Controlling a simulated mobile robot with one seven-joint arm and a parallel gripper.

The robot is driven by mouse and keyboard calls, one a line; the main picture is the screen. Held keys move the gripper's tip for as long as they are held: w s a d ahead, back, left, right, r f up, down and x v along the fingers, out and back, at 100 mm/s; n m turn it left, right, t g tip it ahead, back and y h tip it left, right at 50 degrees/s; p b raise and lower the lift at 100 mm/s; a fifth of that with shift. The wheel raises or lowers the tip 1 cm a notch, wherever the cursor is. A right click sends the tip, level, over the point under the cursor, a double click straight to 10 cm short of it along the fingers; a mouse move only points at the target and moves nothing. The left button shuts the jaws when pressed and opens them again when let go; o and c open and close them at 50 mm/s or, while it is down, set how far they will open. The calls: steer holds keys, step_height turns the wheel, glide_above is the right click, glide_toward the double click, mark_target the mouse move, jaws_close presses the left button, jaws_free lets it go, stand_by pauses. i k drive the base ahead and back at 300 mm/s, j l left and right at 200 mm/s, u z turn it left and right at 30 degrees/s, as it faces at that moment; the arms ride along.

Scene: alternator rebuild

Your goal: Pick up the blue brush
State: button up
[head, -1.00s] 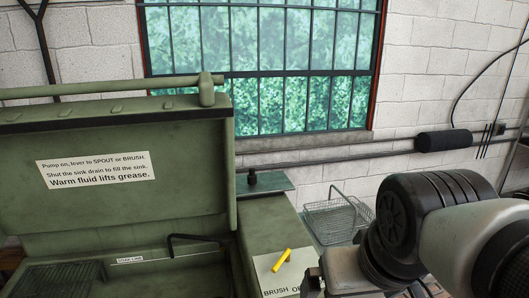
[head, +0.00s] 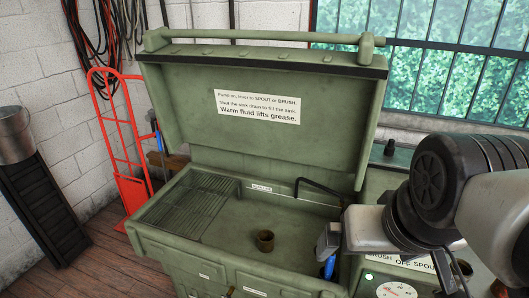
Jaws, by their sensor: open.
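A slim blue object (head: 329,266) stands at the right end of the open green parts washer's sink (head: 225,225), directly below my gripper (head: 328,243). Only a short length of it shows, and I cannot tell whether it is the blue brush. Another narrow blue piece (head: 157,141) shows at the washer's left side, beside the raised lid; its shape is too small to make out. My gripper is open, at the lower right of centre. Its fingers are seen from the side, and the gap between them is hidden.
A black bent spout (head: 318,192) reaches over the sink. The raised lid (head: 260,110) stands behind. A red hand truck (head: 119,140) leans at the left wall.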

mark_target(329, 267)
steer(key=i, duration=0.1)
steer(key=j+z, duration=0.3)
steer(key=j, duration=0.15)
steer(key=k+j+z, duration=0.25)
steer(key=j, duration=0.15)
steer(key=j+z, duration=0.3)
steer(key=k+j+z, duration=0.3)
steer(key=j, duration=0.15)
steer(key=i+j, duration=0.05)
steer(key=i, duration=0.05)
